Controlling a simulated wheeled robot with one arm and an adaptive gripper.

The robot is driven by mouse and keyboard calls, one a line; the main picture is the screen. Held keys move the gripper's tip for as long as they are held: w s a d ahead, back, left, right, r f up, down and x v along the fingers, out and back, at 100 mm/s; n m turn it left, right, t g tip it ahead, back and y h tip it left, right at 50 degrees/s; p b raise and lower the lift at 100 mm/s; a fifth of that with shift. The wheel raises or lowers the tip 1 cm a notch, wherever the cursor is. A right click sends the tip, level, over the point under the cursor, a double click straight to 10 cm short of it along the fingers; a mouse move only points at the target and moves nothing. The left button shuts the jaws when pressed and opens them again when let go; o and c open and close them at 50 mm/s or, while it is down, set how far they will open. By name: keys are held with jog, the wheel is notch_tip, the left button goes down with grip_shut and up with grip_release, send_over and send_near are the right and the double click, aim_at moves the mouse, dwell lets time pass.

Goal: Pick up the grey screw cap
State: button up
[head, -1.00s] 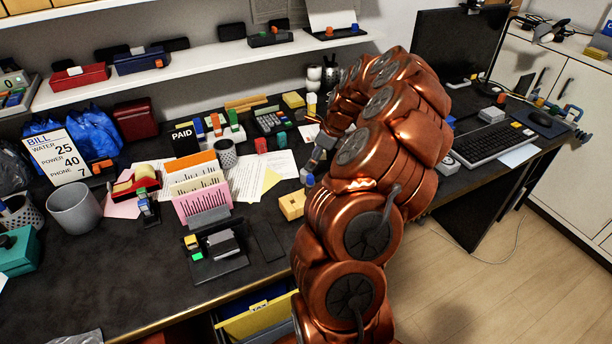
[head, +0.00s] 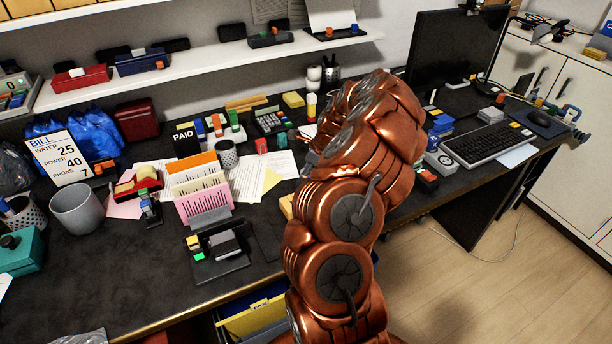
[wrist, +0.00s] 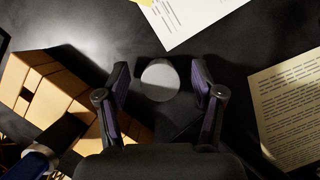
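In the wrist view a round light-grey disc, which looks like the grey screw cap (wrist: 160,80), lies over the dark desk. My gripper (wrist: 160,85) is open in the wrist view, with one finger on each side of the cap. Clear gaps show between the cap and both fingers. I cannot tell how far the fingertips are above the desk. In the head view my copper-coloured arm hides the gripper and the cap.
In the wrist view a wooden block (wrist: 60,95) lies close to the left finger, and a printed sheet (wrist: 290,110) lies at the right. In the head view, a pink letter holder (head: 203,200) and a keyboard (head: 487,146) flank my arm.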

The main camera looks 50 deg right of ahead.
jog(key=c, duration=0.8)
jog(key=shift+r, duration=0.1)
